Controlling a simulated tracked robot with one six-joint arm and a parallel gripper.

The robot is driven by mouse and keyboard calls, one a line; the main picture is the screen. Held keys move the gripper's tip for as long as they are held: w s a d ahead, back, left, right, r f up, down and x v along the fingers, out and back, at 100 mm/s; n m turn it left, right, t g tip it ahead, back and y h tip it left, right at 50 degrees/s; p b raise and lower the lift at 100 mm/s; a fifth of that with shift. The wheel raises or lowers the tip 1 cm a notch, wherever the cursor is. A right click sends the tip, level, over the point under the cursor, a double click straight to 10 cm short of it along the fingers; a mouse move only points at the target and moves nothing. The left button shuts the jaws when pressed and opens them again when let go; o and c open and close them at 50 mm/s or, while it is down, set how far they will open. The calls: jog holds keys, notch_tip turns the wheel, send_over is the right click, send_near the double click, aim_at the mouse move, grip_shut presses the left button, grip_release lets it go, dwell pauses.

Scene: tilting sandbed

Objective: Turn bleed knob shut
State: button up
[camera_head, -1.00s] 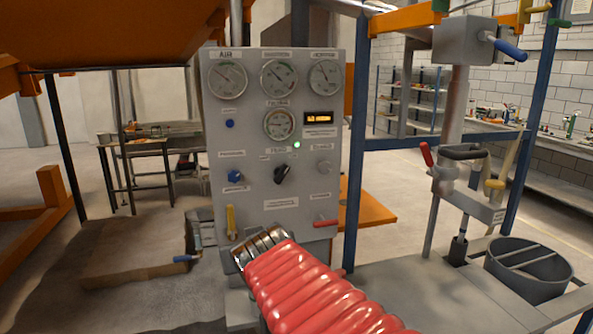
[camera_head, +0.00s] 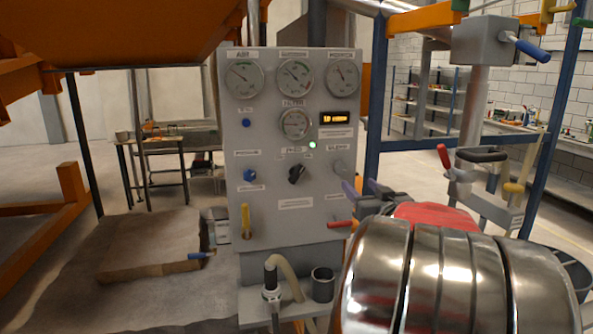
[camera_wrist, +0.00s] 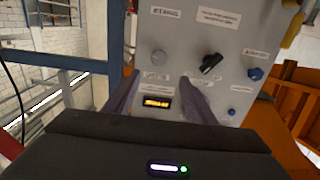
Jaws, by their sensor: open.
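The bleed knob seems to be the small grey round knob (camera_head: 340,167) on the right of the grey panel (camera_head: 265,215); its label is too small to read surely. In the wrist view, where the panel is turned over, this grey knob (camera_wrist: 160,57) shows beyond the fingertips, left of the black knob. My gripper (camera_head: 362,190) is at the panel's lower right edge, partly hidden by my arm. In the wrist view my gripper (camera_wrist: 157,92) is open and empty, its purple fingers apart on either side of the lit display. No contact with the knob shows.
A black selector knob (camera_head: 297,174) and a blue knob (camera_head: 250,175) sit left of the grey one. A red lever (camera_head: 341,224) and a yellow lever (camera_head: 245,219) stick out lower down. A blue frame post (camera_head: 377,100) stands right of the panel.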

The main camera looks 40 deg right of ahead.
aim_at(341, 168)
jog(key=shift+s+d, duration=0.1)
jog(key=shift+d, duration=0.05)
jog(key=x, duration=1.3)
jog(key=shift+w+d, duration=0.2)
jog(key=shift+w, duration=0.1)
jog(key=shift+c, duration=0.3)
jog(key=c, duration=1)
jog(key=shift+o, duration=0.2)
